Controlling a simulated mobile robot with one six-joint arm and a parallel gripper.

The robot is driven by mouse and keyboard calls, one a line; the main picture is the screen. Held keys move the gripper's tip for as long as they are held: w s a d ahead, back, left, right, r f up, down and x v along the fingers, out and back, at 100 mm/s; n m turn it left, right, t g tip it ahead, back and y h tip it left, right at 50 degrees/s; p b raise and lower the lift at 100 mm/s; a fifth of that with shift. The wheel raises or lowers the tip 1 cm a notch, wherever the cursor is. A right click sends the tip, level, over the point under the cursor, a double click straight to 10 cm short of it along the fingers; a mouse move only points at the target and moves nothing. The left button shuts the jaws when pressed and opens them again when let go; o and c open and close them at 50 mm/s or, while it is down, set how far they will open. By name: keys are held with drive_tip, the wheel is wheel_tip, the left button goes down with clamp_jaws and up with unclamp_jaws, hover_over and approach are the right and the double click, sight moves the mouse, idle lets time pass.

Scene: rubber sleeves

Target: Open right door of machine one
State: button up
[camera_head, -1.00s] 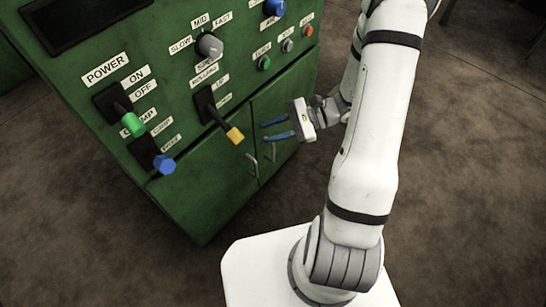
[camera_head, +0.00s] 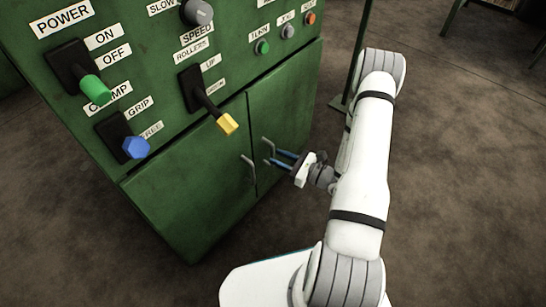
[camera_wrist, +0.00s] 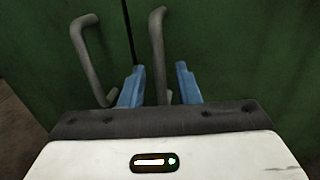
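Machine one is the green cabinet (camera_head: 150,190) with two lower doors, both looking closed. The right door (camera_head: 291,105) has a grey bar handle (camera_head: 267,146) near the seam between the doors. The left door (camera_head: 185,190) has its own handle (camera_head: 248,170). My gripper (camera_head: 274,156) is at the right door's handle, with its blue fingers pointing at the door. In the wrist view, the right handle (camera_wrist: 157,50) stands between my open fingers, with gaps on both sides. The left handle (camera_wrist: 88,60) is outside the left finger.
Above the doors are a yellow-tipped lever (camera_head: 228,124), a blue-tipped lever (camera_head: 135,148), a green-tipped lever (camera_head: 95,89) and small buttons (camera_head: 288,31). A dark post (camera_head: 357,50) stands behind my arm. The brown floor (camera_head: 450,180) to the right is clear.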

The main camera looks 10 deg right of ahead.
sight(272, 155)
drive_tip(key=shift+b+x, duration=0.3)
drive_tip(key=shift+x, duration=1.25)
clamp_jaws()
